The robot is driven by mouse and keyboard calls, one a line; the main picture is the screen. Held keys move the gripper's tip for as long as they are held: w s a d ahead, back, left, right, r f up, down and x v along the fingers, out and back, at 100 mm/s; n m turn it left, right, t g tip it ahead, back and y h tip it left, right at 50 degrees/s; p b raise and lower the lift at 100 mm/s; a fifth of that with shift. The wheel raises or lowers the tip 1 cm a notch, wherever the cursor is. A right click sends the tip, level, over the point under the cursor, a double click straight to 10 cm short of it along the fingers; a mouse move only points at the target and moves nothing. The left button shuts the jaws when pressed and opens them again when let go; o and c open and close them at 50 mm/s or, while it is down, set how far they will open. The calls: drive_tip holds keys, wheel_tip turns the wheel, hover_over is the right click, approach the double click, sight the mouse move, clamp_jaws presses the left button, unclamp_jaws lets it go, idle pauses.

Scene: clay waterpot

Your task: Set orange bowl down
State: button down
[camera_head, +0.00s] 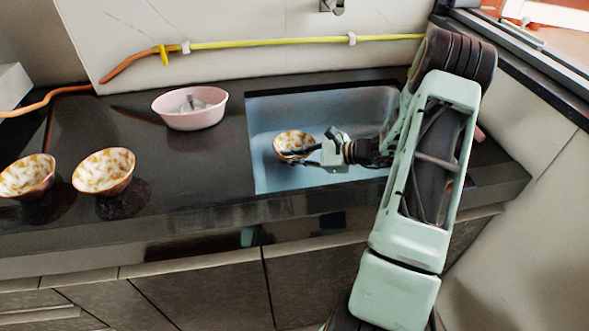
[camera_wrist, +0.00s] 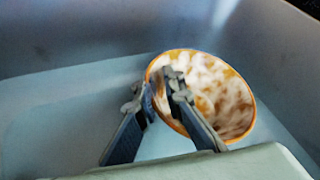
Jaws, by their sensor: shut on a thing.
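The orange bowl (camera_head: 290,143), patterned orange and white with an orange rim, is inside the blue-grey sink basin (camera_head: 262,177). It also shows in the wrist view (camera_wrist: 222,92), tilted with its open side toward the camera. My gripper (camera_head: 305,150) reaches in from the right and is shut on the bowl's near rim. In the wrist view my gripper's fingers (camera_wrist: 160,88) straddle the left side of the rim, one inside and one outside. Whether the bowl's underside touches the basin floor cannot be told.
Two similar patterned bowls, one at the far left (camera_head: 26,176) and one beside it (camera_head: 104,171), stand on the dark counter (camera_head: 190,165). A pink bowl (camera_head: 190,119) stands left of the sink. A yellow and orange hose (camera_head: 290,42) runs along the wall.

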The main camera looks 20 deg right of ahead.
drive_tip(key=shift+f+b, duration=0.45)
drive_tip(key=shift+f, duration=1.4)
drive_tip(key=shift+f, duration=0.1)
drive_tip(key=shift+f, duration=0.15)
drive_tip(key=c, duration=2)
unclamp_jaws()
drive_tip(key=shift+r, duration=0.3)
drive_tip(key=p+v, duration=0.1)
drive_tip(key=v, duration=0.6)
drive_tip(key=shift+s+d+r, duration=0.1)
drive_tip(key=shift+s+d, duration=0.05)
drive_tip(key=shift+s, duration=0.05)
